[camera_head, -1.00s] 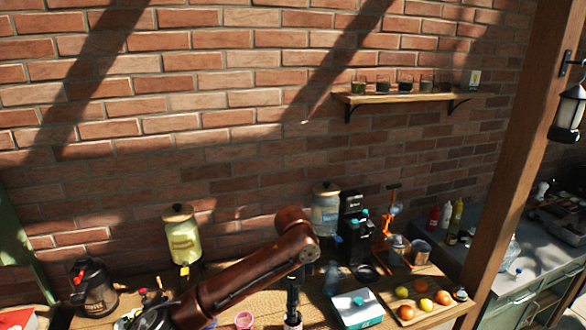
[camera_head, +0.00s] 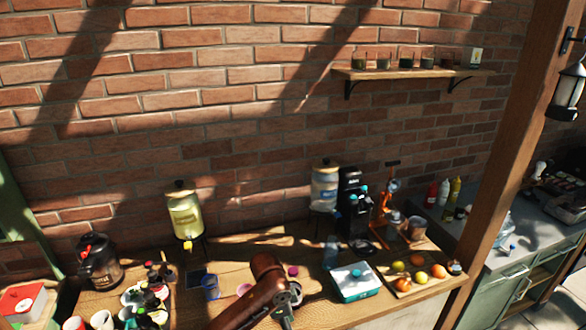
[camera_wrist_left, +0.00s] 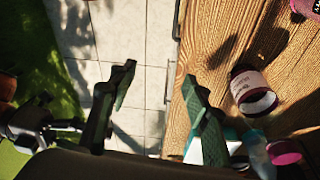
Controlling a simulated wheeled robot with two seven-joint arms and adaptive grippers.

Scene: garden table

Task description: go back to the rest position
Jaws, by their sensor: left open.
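My left arm, brown, comes in from the bottom of the head view in front of the wooden table (camera_head: 240,255). Its gripper is low in that view and mostly cut off by the bottom edge. In the left wrist view my left gripper (camera_wrist_left: 158,82) is open with two dark green fingers apart. My right gripper is not in view.
On the table stand a yellow drink dispenser (camera_head: 185,215), a black jug (camera_head: 100,262), a teal-and-white box (camera_head: 355,281) and a fruit board (camera_head: 415,275). A labelled jar (camera_wrist_left: 250,88) lies near the table edge in the wrist view. A brick wall (camera_head: 200,120) rises behind.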

